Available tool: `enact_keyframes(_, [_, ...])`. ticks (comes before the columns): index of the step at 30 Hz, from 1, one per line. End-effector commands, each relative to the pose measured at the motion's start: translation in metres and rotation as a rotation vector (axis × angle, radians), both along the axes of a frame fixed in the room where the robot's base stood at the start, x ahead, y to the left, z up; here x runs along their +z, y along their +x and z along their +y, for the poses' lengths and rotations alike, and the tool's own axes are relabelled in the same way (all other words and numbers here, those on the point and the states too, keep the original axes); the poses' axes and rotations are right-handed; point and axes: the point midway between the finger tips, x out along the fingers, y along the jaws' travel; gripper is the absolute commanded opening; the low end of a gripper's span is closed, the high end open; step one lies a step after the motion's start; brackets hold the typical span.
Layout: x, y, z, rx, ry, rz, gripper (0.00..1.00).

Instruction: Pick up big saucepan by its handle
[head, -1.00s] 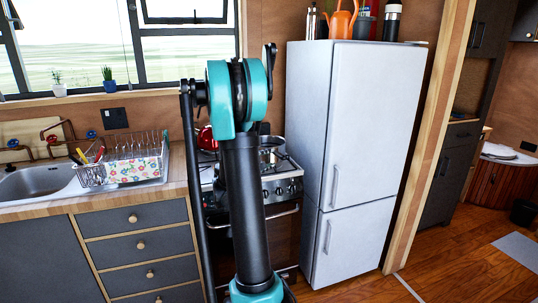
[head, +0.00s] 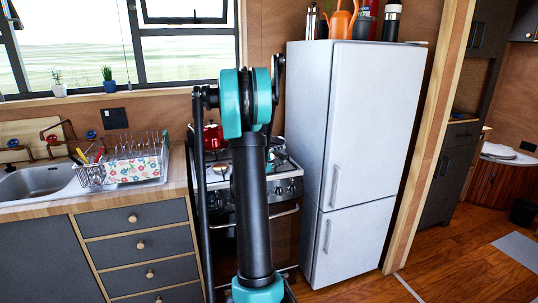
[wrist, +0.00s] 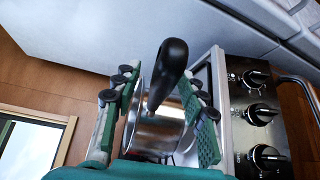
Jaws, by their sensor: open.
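The big saucepan (wrist: 155,132) is a shiny metal pot with a black handle (wrist: 170,70), seen in the wrist view. The handle points toward the camera and lies between the two green fingers of my gripper (wrist: 158,86). The gripper is open, with space visible on both sides of the handle. The pot body shows beyond and between the fingers, and part of it is hidden by them. In the head view my arm covers the saucepan's place on the stove (head: 284,187), and my gripper is hidden too.
A red kettle (head: 212,137) stands at the stove's back left. The tall white fridge (head: 365,110) stands close on the right. Left are the counter, a dish rack (head: 135,168) and the sink (head: 35,182). Stove knobs (wrist: 262,112) are right of the gripper.

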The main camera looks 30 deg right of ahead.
Motion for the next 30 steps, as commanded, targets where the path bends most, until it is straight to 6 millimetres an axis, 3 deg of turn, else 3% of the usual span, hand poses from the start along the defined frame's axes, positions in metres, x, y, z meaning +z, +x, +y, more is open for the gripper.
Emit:
enact_keyframes(1, [0.0000,0.0000,0.0001,0.000,0.000,0.000,0.40])
enact_keyframes(11, [0.0000,0.0000,0.0004,0.000,0.000,0.000,0.00])
enact_keyframes(30, [0.0034,0.0001,0.0004,0.000,-0.001,-0.001,0.00])
